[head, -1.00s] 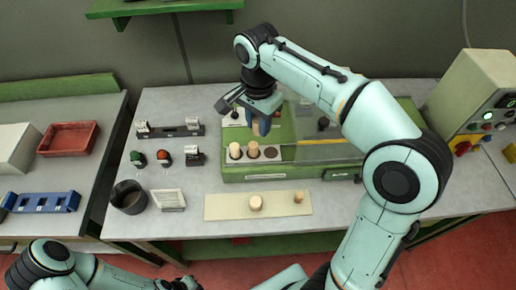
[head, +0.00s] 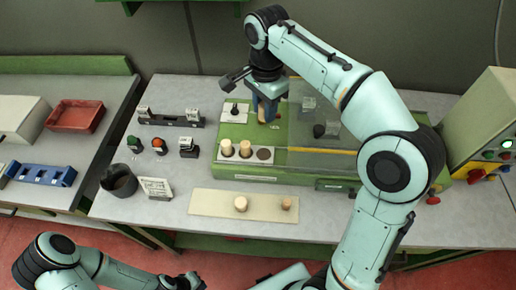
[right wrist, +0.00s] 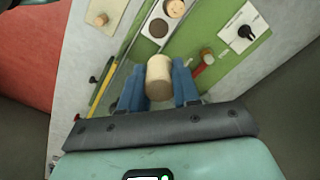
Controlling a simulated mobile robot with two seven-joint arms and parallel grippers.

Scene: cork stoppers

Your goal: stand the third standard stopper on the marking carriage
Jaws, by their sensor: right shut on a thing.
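The marking carriage is a pale strip (head: 284,158) on the front of the green machine. Two cork stoppers (head: 226,148) (head: 245,149) stand in its left and middle places; the right place is an empty dark round. My right gripper (head: 266,112) is over the green machine top, behind the carriage. In the right wrist view its blue fingers (right wrist: 159,88) are shut on a pale cork stopper (right wrist: 159,73). That view also shows the empty place beside a standing stopper. My left gripper (head: 186,283) is low at the bottom edge, too small to read.
A clear panel (head: 318,130) stands right of the gripper. A dark cup (head: 120,181), small card (head: 156,188) and colored-topped stamps lie left.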

